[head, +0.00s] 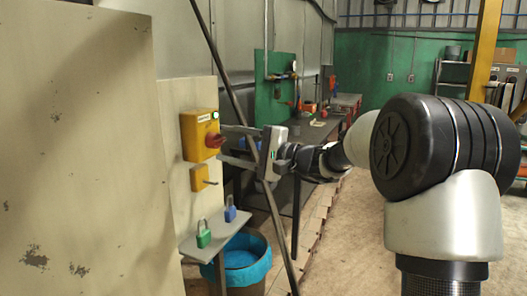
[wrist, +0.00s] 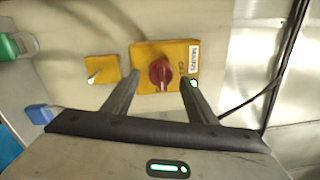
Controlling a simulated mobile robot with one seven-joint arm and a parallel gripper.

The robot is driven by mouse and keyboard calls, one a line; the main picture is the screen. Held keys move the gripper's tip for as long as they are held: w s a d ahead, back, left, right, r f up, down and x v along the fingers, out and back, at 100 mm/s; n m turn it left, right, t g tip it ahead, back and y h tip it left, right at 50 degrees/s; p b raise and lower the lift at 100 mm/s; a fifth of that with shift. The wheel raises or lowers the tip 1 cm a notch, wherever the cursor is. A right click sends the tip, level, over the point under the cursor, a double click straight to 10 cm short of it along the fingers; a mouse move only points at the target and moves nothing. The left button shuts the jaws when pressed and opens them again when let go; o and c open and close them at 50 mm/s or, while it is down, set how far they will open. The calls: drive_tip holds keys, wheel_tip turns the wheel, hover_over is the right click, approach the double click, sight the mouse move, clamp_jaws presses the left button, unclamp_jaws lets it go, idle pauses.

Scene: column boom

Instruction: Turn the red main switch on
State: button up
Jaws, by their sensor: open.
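The red main switch (head: 214,140) is a rotary knob on a yellow box mounted on a pale panel in the head view. In the wrist view the red knob (wrist: 161,73) sits in the middle of the yellow box (wrist: 150,52), beside a white label and a lit green lamp (wrist: 194,84). My gripper (head: 222,144) is open, its fingers pointing at the box. In the wrist view the two fingertips of my gripper (wrist: 160,80) appear either side of the knob. I cannot tell whether either finger touches it.
A smaller yellow box (head: 200,178) with a small lever is below the switch. A shelf (head: 215,236) carries a green padlock (head: 203,234) and a blue padlock (head: 230,209). A blue-lined bin (head: 243,262) stands beneath. A dark slanted pole (head: 232,98) crosses near my gripper.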

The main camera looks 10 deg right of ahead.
drive_tip(key=v, duration=1.5)
drive_tip(key=shift+p, duration=0.45)
drive_tip(key=shift+d, duration=0.1)
